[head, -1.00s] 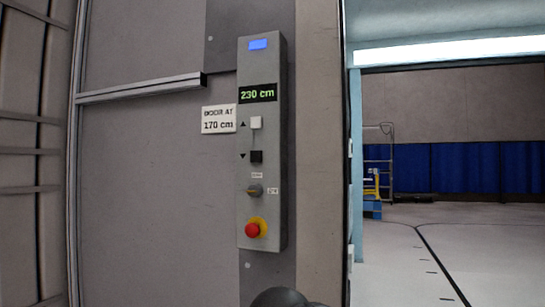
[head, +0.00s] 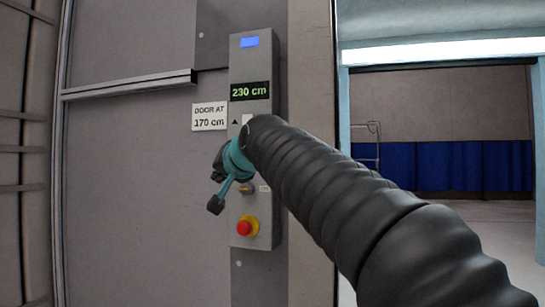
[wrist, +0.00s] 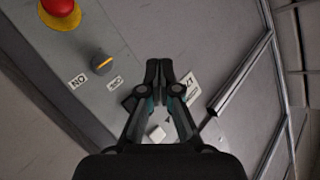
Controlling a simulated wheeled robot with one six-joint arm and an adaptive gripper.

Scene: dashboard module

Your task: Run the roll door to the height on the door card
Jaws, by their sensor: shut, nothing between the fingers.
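The grey control panel (head: 262,150) is on the wall, with a green display (head: 250,91) reading 230 cm. The white door card (head: 210,117) left of it reads "DOOR AT 170 cm". A white button (head: 247,119) beside an up arrow shows partly above my arm; it also appears in the wrist view (wrist: 157,133). The black button is hidden behind my gripper in the head view, and I cannot make it out in the wrist view. My gripper (wrist: 159,66) is shut and empty in front of the panel. I cannot tell whether it touches anything.
Below my gripper are a selector knob (head: 246,188) and a red emergency stop (head: 244,228) on a yellow base. A metal rail (head: 130,85) projects along the wall at left. The doorway at right is open, with blue curtains (head: 440,165) far behind.

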